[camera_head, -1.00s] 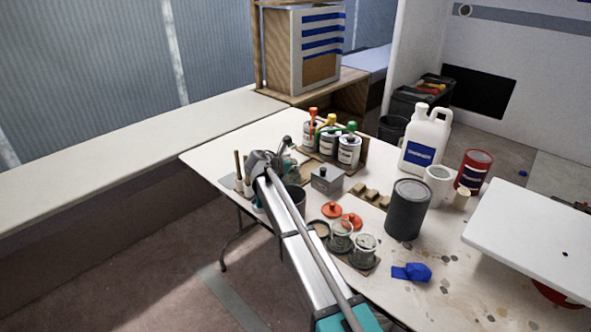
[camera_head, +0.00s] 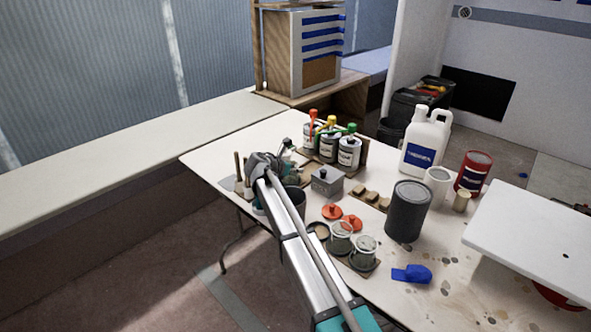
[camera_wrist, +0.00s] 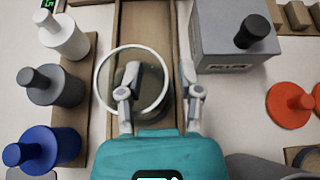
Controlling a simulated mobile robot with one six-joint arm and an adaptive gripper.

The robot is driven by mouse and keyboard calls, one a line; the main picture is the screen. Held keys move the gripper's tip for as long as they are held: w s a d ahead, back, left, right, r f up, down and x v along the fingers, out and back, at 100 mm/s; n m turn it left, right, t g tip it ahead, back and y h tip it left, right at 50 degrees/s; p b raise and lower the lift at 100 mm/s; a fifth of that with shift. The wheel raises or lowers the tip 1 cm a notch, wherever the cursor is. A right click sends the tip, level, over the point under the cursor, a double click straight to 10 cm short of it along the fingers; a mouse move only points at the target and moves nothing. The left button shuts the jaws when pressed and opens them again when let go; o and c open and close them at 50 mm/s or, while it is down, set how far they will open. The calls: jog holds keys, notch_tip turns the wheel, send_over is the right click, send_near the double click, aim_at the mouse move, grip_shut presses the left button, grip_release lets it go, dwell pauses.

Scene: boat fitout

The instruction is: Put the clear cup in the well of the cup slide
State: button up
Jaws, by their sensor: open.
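The clear cup (camera_wrist: 152,88) shows from above in the wrist view as a round, see-through rim over the wooden cup slide (camera_wrist: 146,24). The slide is a long channel with raised side rails. I cannot tell whether the cup sits in a well. My gripper (camera_wrist: 160,78) is open. Its left finger overlaps the cup's round opening, and its right finger is outside the rim, by the slide's right rail. Nothing is pinched between the fingers. In the head view my gripper (camera_head: 282,152) is at the table's left part, where my arm hides much of the slide and the cup cannot be made out.
A grey box with a black knob (camera_wrist: 232,35) stands close to the right of the slide. White, grey and blue capped bottles (camera_wrist: 55,90) stand on a board at the left. Orange lids (camera_wrist: 290,104) lie at right. Pump cans (camera_head: 330,143) stand behind.

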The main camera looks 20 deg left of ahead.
jog(key=shift+r, duration=0.2)
jog(key=shift+s+r+p, duration=0.15)
jog(key=shift+s+p, duration=0.1)
jog(key=shift+p, duration=0.05)
jog(key=p+v, duration=0.5)
jog(key=v, duration=0.6)
jog(key=shift+a, duration=0.15)
jog(key=shift+s, duration=0.15)
jog(key=shift+r+p, duration=0.15)
jog(key=shift+p, duration=0.15)
dwell(0.5)
